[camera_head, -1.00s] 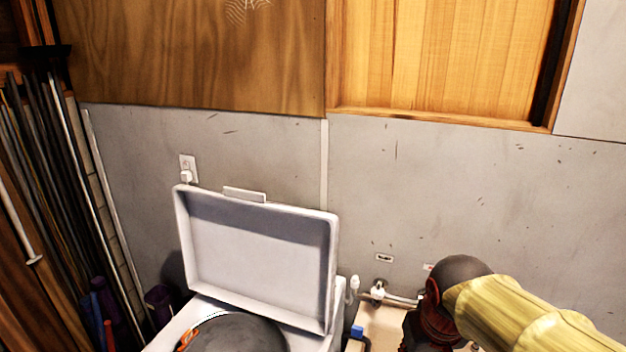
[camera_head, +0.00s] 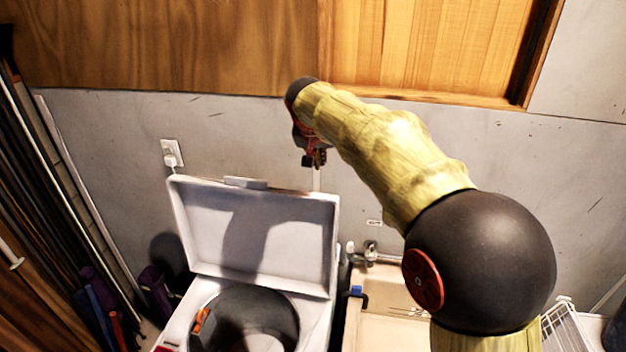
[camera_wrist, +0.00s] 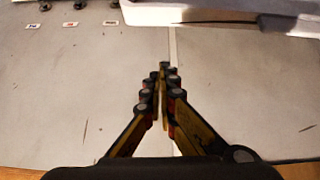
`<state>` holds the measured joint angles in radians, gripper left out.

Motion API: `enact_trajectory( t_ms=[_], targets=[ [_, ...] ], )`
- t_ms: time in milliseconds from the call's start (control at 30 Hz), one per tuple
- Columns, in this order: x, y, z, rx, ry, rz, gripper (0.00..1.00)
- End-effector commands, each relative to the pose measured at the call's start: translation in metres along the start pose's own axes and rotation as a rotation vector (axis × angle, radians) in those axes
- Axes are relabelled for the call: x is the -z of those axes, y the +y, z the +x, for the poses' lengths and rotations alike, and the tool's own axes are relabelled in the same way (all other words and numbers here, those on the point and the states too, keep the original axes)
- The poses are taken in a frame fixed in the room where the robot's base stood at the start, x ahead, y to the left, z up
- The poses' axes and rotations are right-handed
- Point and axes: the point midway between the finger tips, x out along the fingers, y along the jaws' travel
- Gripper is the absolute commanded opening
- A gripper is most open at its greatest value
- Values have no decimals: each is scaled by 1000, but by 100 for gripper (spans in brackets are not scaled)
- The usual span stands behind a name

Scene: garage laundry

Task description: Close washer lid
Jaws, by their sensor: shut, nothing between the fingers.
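The white washer (camera_head: 178,325) stands against the grey wall with its lid (camera_head: 205,235) raised upright, leaning back toward the wall. Its round dark tub opening (camera_head: 245,318) is uncovered, with an orange mark on its left rim. My gripper (camera_head: 314,160) is above the lid's upper right corner, near the wall and apart from the lid. In the wrist view my gripper (camera_wrist: 163,72) is shut and empty, its fingers together in front of the wall. The white lid's edge (camera_wrist: 215,18) shows at the top of that view.
A pale sink (camera_head: 385,315) with a tap (camera_head: 371,252) stands right of the washer. An outlet with a plug (camera_head: 172,155) is on the wall behind the lid. Long poles (camera_head: 60,190) lean at the left. A wooden ledge (camera_head: 420,97) runs above the wall.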

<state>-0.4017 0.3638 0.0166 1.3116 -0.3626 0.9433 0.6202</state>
Motion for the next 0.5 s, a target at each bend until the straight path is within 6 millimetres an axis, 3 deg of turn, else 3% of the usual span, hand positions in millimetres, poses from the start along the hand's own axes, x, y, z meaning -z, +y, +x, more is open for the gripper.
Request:
enact_trajectory(
  t_ms=[267, 500],
  targets=[
    [-6, 1, 16, -8, -12, 58, 0],
    [-6, 2, 56, -9, -13, 57, 0]
  ],
)
